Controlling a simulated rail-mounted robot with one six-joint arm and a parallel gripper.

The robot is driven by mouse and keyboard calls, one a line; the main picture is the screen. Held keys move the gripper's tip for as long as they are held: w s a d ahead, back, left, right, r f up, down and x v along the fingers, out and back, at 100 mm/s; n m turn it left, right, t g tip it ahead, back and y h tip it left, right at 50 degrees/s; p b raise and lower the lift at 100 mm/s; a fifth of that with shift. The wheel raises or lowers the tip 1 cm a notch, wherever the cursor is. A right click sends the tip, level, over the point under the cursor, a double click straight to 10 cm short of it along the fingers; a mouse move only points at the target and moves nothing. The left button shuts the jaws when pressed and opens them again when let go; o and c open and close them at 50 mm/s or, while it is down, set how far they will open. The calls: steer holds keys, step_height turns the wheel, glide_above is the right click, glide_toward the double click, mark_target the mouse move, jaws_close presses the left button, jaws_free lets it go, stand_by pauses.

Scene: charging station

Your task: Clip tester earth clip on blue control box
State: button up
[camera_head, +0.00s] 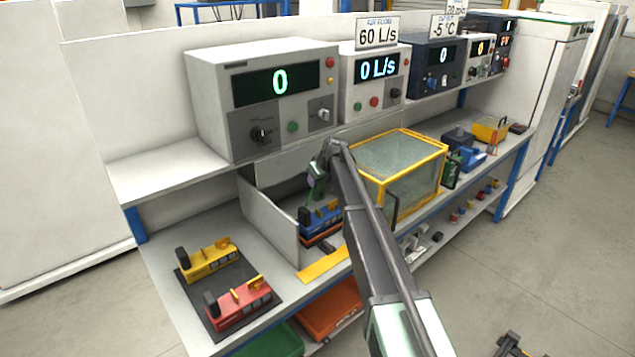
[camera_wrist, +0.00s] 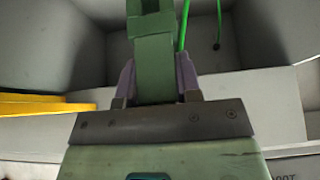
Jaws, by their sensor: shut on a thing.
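The blue control box (camera_head: 322,222) sits inside a grey open-fronted bay on the bench, partly hidden by my arm. My gripper (camera_head: 320,172) is above it and a little behind, in front of the bay's back wall. In the wrist view my gripper (camera_wrist: 154,85) is shut on a green block-like part, which I take to be the earth clip (camera_wrist: 153,60). A thin green cable (camera_wrist: 184,25) runs beside it. The clip's far end is cut off by the top of the wrist view, and I see no contact with the box.
The bay's grey side wall (camera_head: 268,225) stands left of the blue box. A yellow-framed glass case (camera_head: 400,160) stands to the right, close to my arm. Yellow and red boxes (camera_head: 208,262) (camera_head: 240,305) stand on a dark mat at front left. Instruments (camera_head: 265,95) line the shelf above.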

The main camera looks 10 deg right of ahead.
mark_target(320, 193)
steer(key=shift+a, duration=0.1)
step_height(320, 193, down, 8)
steer(key=b, duration=0.7)
steer(key=shift+r+b, duration=0.1)
steer(key=shift+b, duration=0.25)
steer(key=o, duration=1)
steer(key=shift+r, duration=0.1)
steer(key=p+v, duration=1)
steer(key=v, duration=0.1)
steer(key=s+a+f+m+g+h, duration=0.1)
steer(key=s+m+g, duration=0.1)
steer(key=s, duration=2)
steer(key=s+a+f+m+g+h, duration=0.1)
steer(key=s+m+g+h, duration=0.1)
steer(key=s, duration=2)
steer(key=shift+f+m+g+b, duration=0.3)
steer(key=shift+m+g, duration=0.3)
steer(key=shift+m, duration=0.4)
